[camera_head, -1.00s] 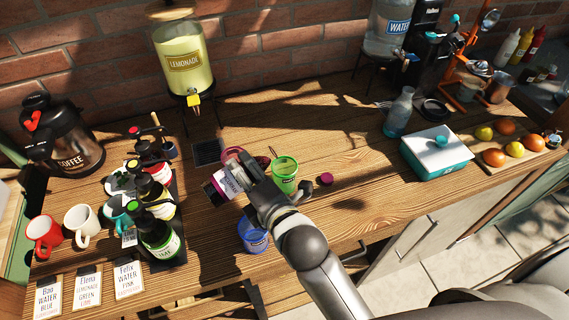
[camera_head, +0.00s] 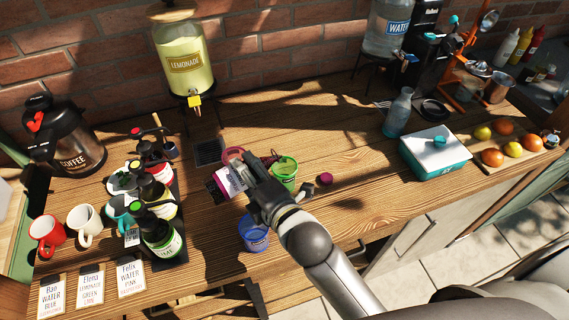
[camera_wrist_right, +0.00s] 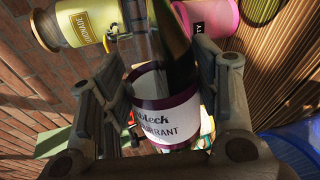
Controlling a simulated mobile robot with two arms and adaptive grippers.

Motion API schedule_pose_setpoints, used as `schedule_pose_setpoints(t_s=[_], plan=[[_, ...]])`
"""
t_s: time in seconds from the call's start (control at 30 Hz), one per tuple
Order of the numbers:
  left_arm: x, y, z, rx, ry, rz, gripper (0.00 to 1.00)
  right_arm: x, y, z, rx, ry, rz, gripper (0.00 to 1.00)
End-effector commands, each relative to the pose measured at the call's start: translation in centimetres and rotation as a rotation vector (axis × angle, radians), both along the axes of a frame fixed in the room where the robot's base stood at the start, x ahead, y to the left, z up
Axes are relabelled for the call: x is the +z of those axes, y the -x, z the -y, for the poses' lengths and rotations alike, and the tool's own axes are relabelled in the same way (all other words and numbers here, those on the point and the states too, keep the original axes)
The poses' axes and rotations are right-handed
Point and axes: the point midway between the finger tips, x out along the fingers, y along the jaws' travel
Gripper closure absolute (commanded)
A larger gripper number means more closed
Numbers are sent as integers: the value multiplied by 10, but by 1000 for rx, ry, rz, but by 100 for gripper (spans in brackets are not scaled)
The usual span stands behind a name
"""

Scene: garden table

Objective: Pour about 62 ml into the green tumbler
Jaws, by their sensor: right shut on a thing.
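The green tumbler (camera_head: 285,170) stands upright on the table in the head view, just right of my right gripper (camera_head: 246,174). How much liquid it holds cannot be told. My right gripper is shut on the blackcurrant syrup bottle (camera_head: 229,181), dark with a white label and purple bands. The bottle is strongly tilted, with its neck toward the green tumbler's side; its mouth is mostly hidden behind the gripper. In the right wrist view the bottle (camera_wrist_right: 172,118) sits between both fingers. No stream of liquid can be made out. My left gripper is not in view.
A pink tumbler (camera_head: 233,154) stands close behind the bottle, a blue tumbler (camera_head: 253,238) in front. A rack of syrup bottles (camera_head: 180,225) and mugs (camera_head: 84,222) are left.

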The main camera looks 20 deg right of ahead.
Motion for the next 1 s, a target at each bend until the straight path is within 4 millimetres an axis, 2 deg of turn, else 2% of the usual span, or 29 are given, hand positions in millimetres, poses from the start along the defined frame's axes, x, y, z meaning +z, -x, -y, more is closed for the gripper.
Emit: schedule_pose_setpoints(t_s=[1.0], plan=[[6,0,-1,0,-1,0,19,2,5,-11,0,-51,-10,83]])
